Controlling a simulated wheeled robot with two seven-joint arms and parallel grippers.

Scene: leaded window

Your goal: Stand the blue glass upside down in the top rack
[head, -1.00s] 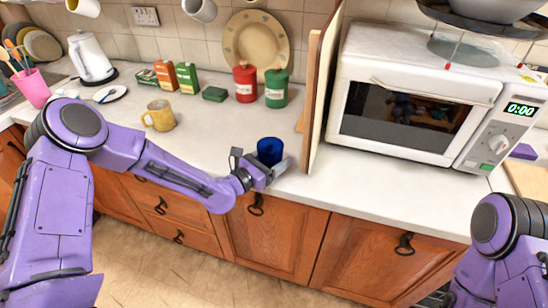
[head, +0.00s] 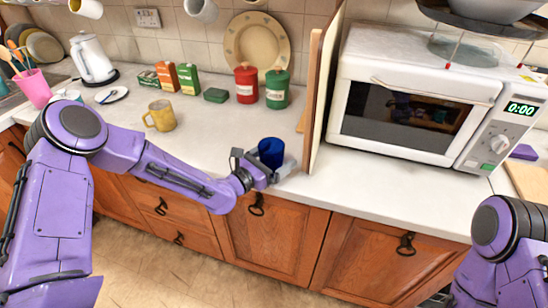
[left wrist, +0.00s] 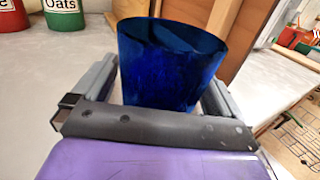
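The blue glass (head: 271,152) stands on the white counter near its front edge, just left of an upright wooden panel. It looks upright, its open rim facing up in the left wrist view (left wrist: 165,65). My left gripper (head: 263,163) is at the glass, with one finger on each side of it. In the left wrist view a narrow gap shows between the left finger and the glass; the right finger is close to it, and contact there is unclear. My right gripper is out of view; only my right arm shows. I cannot make out a top rack for certain.
The wooden panel (head: 316,95) rises close right of the glass. A white microwave (head: 405,100) stands beyond it, below a dark raised stand (head: 490,25) with a bowl. A yellow mug (head: 161,115), a green canister (head: 277,88) and a red canister (head: 246,83) stand left and behind.

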